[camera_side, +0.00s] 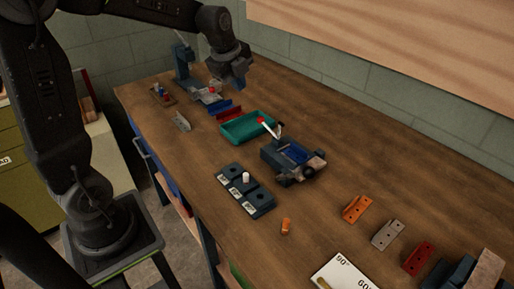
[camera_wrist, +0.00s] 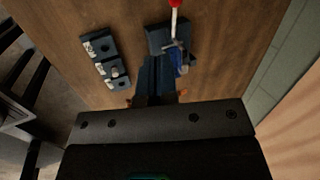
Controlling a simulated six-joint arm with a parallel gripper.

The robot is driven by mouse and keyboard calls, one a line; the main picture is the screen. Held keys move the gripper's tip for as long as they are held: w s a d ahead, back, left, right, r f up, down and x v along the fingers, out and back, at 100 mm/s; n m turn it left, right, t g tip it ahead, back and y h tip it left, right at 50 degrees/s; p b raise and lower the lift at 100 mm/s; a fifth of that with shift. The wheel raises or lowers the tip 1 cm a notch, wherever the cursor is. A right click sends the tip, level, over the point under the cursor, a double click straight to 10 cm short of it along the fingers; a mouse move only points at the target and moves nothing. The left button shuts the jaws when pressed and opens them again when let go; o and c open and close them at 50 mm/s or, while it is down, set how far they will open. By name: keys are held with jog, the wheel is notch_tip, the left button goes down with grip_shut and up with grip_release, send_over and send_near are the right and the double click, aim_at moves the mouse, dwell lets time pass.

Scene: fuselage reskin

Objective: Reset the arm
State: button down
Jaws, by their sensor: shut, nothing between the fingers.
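My gripper (camera_side: 236,84) hangs from my dark arm above the far part of the wooden bench (camera_side: 340,150) in the side view. Its fingers are closed with nothing visible between them, and it is apart from the bench things.
A blue fixture with a red-knobbed lever (camera_side: 290,158) stands mid-bench, beside a teal tray (camera_side: 246,127) and a dark labelled block (camera_side: 245,190). Orange, grey and red brackets (camera_side: 388,235) lie at the near right. Bare wood lies right of the tray.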

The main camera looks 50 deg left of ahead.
jog(key=s+d+r+n, duration=0.1)
jog(key=s+d+n, duration=0.5)
jog(key=s+n, duration=0.2)
jog(key=s+d+n+t+h, duration=0.1)
jog(key=s+d+n, duration=0.6)
jog(key=s, duration=0.5)
jog(key=shift+s+r+n+t, duration=0.2)
jog(key=shift+r+n+t, duration=0.15)
jog(key=shift+n, duration=0.75)
